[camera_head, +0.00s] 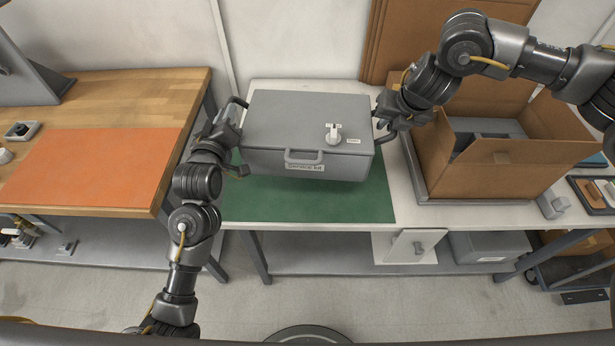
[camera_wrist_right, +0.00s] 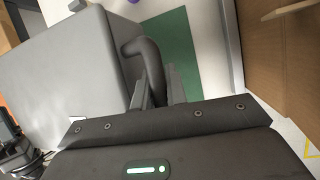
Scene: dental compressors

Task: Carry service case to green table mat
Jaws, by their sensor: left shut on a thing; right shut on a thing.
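The grey service case (camera_head: 270,125) is in the middle of the head view, over the green table mat (camera_head: 350,202) on the white table. I cannot tell whether it touches the mat. My left gripper (camera_head: 238,110) is shut on the handle at its left end. My right gripper (camera_head: 382,125) is shut on the handle at its right end. In the right wrist view the case (camera_wrist_right: 75,75) fills the left, its dark side handle (camera_wrist_right: 146,58) lies at the jaws, and the green mat (camera_wrist_right: 172,45) shows beyond. The case hides the mat's back part.
An open cardboard box (camera_head: 490,175) stands just right of the case on the white table. A wooden table with an orange mat (camera_head: 90,168) is to the left, across a gap. A white knob (camera_head: 333,134) sits on the case lid. The mat's front strip is clear.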

